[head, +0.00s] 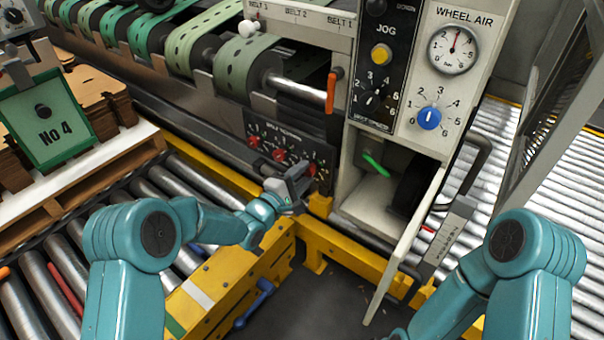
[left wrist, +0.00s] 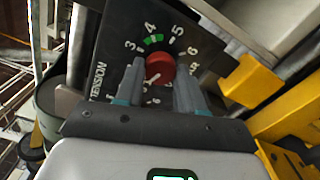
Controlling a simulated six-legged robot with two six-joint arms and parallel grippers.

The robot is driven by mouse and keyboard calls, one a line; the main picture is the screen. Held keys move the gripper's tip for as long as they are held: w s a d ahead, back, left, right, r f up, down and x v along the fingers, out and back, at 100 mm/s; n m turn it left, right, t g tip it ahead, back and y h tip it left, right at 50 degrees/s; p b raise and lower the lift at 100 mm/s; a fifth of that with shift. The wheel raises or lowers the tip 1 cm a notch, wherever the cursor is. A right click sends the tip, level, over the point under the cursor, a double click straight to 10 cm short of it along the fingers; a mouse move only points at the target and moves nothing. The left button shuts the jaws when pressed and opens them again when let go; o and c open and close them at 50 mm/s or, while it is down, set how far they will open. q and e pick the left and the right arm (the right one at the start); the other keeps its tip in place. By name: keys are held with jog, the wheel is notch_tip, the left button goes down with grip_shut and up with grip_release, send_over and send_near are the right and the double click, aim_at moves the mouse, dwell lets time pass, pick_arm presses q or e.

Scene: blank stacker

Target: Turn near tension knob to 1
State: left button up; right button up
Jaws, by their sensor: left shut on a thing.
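The tension panel (head: 290,140) is black with a row of red knobs on the machine's lower front. My left gripper (head: 303,180) is at the row's nearest end, at the near tension knob (head: 311,169). In the left wrist view the red knob (left wrist: 161,67) sits between my left fingers, which are shut on it. Its white pointer line slants to the lower left of that picture. The dial numbers 3, 4, 5 and 6 show above, with a green mark by the 4. The lower numbers are partly hidden by the fingers and hard to read. My right gripper is out of view.
An open cabinet door (head: 405,245) hangs right of my left gripper. A yellow frame (head: 240,270) runs below it. A jog panel (head: 385,60) and a blue air knob (head: 429,118) are above. A green sign (head: 45,118) stands at left by a roller conveyor (head: 40,290).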

pick_arm(q)
jog(key=shift+n+p, duration=0.3)
jog(key=shift+n, duration=1.5)
jog(key=o, duration=1)
jog(key=shift+o, duration=0.2)
jog(key=p+v, duration=0.3)
jog(key=v, duration=1.3)
jog(key=shift+s+p, duration=0.2)
jog(key=shift+p, duration=0.1)
